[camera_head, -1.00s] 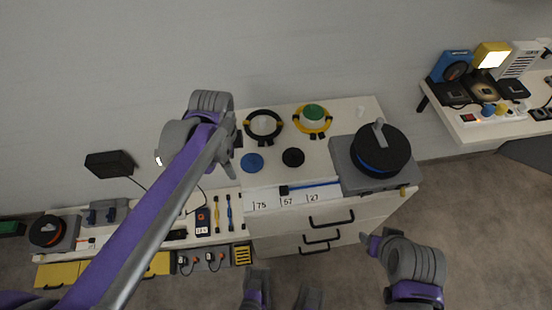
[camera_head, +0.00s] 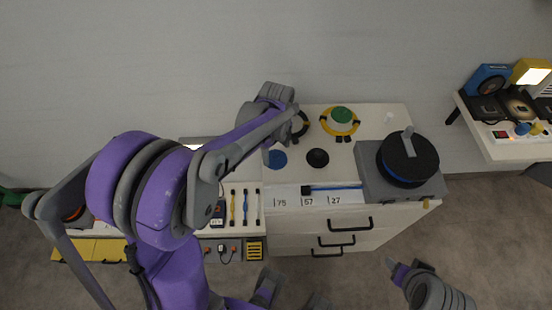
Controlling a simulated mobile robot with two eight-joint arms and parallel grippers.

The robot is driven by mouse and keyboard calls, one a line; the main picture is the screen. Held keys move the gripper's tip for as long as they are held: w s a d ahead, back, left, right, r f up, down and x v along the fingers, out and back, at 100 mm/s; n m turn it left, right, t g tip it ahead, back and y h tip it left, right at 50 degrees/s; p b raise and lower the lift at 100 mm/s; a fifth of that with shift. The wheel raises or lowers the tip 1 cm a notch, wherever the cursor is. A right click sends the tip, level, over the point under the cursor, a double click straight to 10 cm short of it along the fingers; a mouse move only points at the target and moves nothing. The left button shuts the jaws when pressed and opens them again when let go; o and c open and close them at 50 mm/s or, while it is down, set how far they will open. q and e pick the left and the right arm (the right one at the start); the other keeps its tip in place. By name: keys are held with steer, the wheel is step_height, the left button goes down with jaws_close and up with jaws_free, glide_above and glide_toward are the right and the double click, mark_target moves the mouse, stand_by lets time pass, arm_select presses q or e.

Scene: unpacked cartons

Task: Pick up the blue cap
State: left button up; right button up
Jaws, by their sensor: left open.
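The blue cap (camera_head: 277,159) is a flat round disc on the white top of the drawer cabinet (camera_head: 385,222), towards its left side. My left arm reaches in from the left. Its gripper (camera_head: 268,150) is open above the left part of the cabinet top, close to the blue cap in the picture; the fingers are small and partly covered by my arm, so I cannot tell whether they touch it. My right gripper (camera_head: 397,268) hangs at the lower right, in front of the cabinet and away from the cap; its jaws are unclear.
A black cap (camera_head: 317,158) lies just right of the blue one. Behind are a black ring (camera_head: 303,124), partly hidden by my arm, and a yellow ring around a green-topped item (camera_head: 342,116). A grey device with a black disc (camera_head: 408,160) stands at right.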

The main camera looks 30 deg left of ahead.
mark_target(276, 154)
arm_select(q)
step_height(276, 154, down, 3)
steer(key=shift+a+f, duration=0.1)
steer(key=shift+a, duration=0.05)
steer(key=shift+c, duration=0.3)
steer(key=c, duration=1.1)
step_height(276, 154, up, 10)
steer(key=shift+r+p, duration=0.1)
steer(key=shift+p, duration=0.35)
